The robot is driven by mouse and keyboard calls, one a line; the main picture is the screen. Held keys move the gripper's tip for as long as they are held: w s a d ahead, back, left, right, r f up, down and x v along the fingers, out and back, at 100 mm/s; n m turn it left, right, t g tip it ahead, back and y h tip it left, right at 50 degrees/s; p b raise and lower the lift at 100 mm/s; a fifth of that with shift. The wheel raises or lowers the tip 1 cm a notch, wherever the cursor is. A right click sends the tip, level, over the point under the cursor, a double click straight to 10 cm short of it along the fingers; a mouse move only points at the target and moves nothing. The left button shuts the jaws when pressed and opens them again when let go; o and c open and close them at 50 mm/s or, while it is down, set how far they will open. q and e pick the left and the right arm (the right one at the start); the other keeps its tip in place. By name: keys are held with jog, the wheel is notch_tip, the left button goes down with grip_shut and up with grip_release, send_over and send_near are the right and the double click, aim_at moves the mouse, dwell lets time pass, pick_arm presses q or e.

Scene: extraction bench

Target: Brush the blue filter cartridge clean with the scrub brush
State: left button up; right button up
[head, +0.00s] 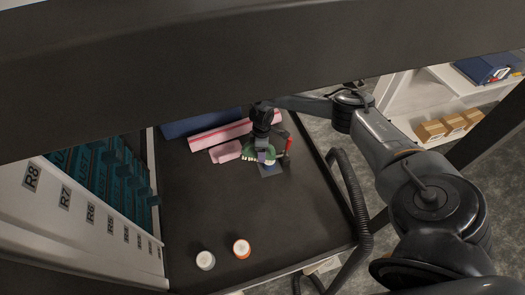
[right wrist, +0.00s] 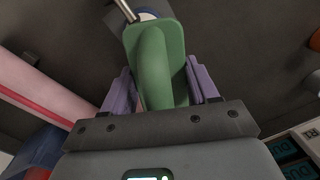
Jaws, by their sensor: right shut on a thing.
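My right gripper (head: 265,157) is over the back right part of the dark bench. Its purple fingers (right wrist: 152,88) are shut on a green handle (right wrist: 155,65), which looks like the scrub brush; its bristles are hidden. In the head view the green brush (head: 247,150) shows beside the fingers. A small white and blue thing (right wrist: 147,14), possibly the blue filter cartridge, shows just beyond the handle in the right wrist view. It is mostly hidden, so I cannot tell whether the brush touches it. My left gripper is not in view.
A pink block (head: 225,152), a long pink and red piece (head: 220,134) and a dark blue piece (head: 200,123) lie left of the gripper. A red item (head: 289,146) stands close on its right. Two round containers, white (head: 205,260) and orange-rimmed (head: 241,248), stand in front. The bench's middle is clear.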

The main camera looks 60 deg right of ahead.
notch_tip(320, 180, up, 3)
jog(key=shift+p, duration=1.15)
notch_tip(320, 180, up, 2)
jog(key=shift+p, duration=0.55)
jog(key=shift+r, duration=0.15)
jog(key=shift+r, duration=0.1)
jog(key=shift+r, duration=1.4)
